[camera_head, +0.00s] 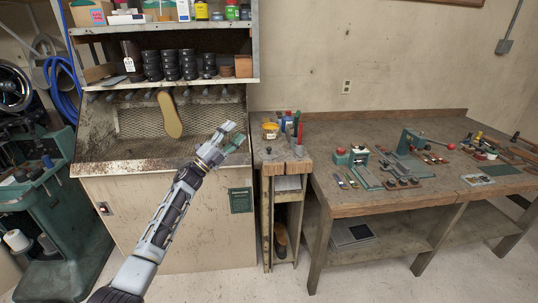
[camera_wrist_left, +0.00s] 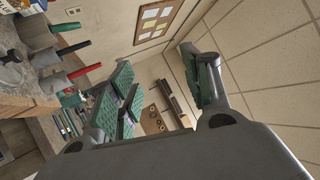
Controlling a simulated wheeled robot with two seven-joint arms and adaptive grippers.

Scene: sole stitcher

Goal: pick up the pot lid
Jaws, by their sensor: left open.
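My left gripper (camera_head: 232,138) is raised in front of the bench with the mesh back, left of the narrow wooden stand. It is open and empty; its green finger pads show apart in the left wrist view (camera_wrist_left: 165,92). A small grey round piece (camera_head: 267,153) that may be the pot lid lies on the narrow stand, just in front of the yellow pot (camera_head: 270,131). It is right of my gripper and not touched by it. A second grey round piece (camera_head: 298,151) lies beside it; I cannot tell for sure which is the lid. My right gripper is not in view.
Upright tools with coloured handles (camera_head: 293,122) stand behind the round pieces. A long workbench (camera_head: 380,123) with small presses and tools is at the right. Shelves with black tins (camera_head: 170,65) hang at the upper left. A green machine (camera_head: 55,200) stands far left.

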